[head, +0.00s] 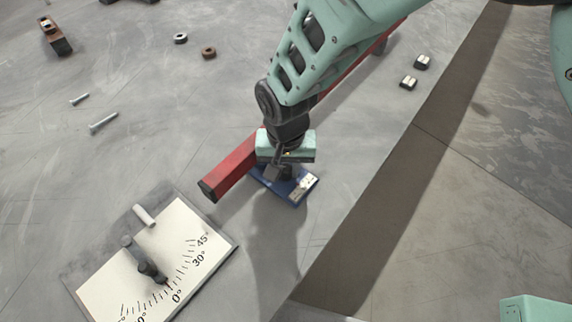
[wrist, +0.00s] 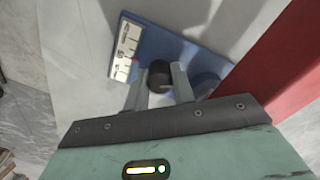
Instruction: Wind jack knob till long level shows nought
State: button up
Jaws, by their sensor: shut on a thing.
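The jack is a blue block (head: 300,188) with a pale label plate, beside the red bar. It also shows in the wrist view (wrist: 205,57). Its dark round knob (wrist: 160,75) stands between the two fingers of my gripper (wrist: 159,90), which is shut on it. In the head view my gripper (head: 284,170) comes down over the jack and hides the knob. The long red bar (head: 235,167), which looks like the level, runs under my arm to the upper right. A dial plate (head: 195,230) lies at the lower left.
Two bolts (head: 103,122) and two ring nuts (head: 208,52) lie on the grey table at the left. Two small pale-topped blocks (head: 408,82) lie near the table's right edge. Beyond that edge is the lower floor.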

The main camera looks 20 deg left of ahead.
aim_at(286, 167)
jog(key=shift+r+m, duration=0.1)
jog(key=shift+m, duration=0.2)
dwell(0.4)
jog(key=o, duration=0.7)
notch_tip(286, 167, up, 17)
jog(key=b, duration=0.1)
jog(key=shift+r, duration=0.2)
jog(key=s+d+r+n, duration=0.1)
jog(key=s+d, duration=0.4)
jog(key=d, duration=0.7)
jog(key=s+d+r+n, duration=0.1)
jog(key=s+d+n, duration=0.3)
jog(key=d, duration=0.8)
jog(key=shift+s+d+r+y, duration=0.15)
jog(key=shift+s+d+y, duration=0.15)
jog(key=shift+s, duration=0.8)
